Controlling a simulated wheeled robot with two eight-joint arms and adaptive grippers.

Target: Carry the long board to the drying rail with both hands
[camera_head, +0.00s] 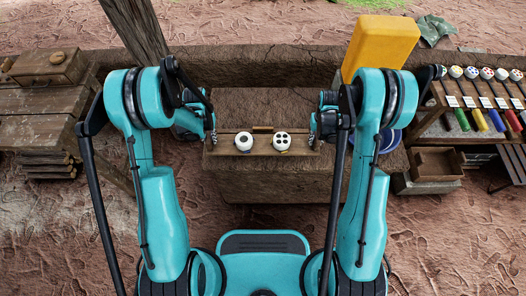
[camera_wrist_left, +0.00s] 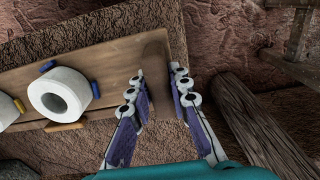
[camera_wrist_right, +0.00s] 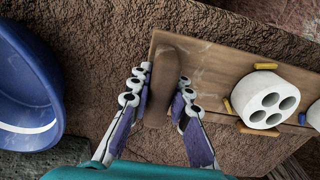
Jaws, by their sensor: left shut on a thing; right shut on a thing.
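The long board (camera_head: 262,146) lies level and crosswise at the front of the mud block. It carries a white one-hole piece (camera_head: 243,141) and a white four-hole piece (camera_head: 281,141), both upright between small coloured blocks. My left gripper (camera_head: 212,138) is shut on the board's left end; the left wrist view shows its fingers (camera_wrist_left: 158,75) either side of the brown end grip. My right gripper (camera_head: 314,136) is shut on the right end, seen also in the right wrist view (camera_wrist_right: 163,82). Whether the board touches the block is unclear. I cannot pick out the drying rail.
The mud block (camera_head: 265,185) stands ahead, with a low mud wall (camera_head: 270,60) behind. A blue basin (camera_wrist_right: 25,90) is close beside my right gripper. A yellow container (camera_head: 381,45) stands behind it. Wooden tables stand left (camera_head: 40,130) and right (camera_head: 475,130). A post (camera_head: 135,30) rises back left.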

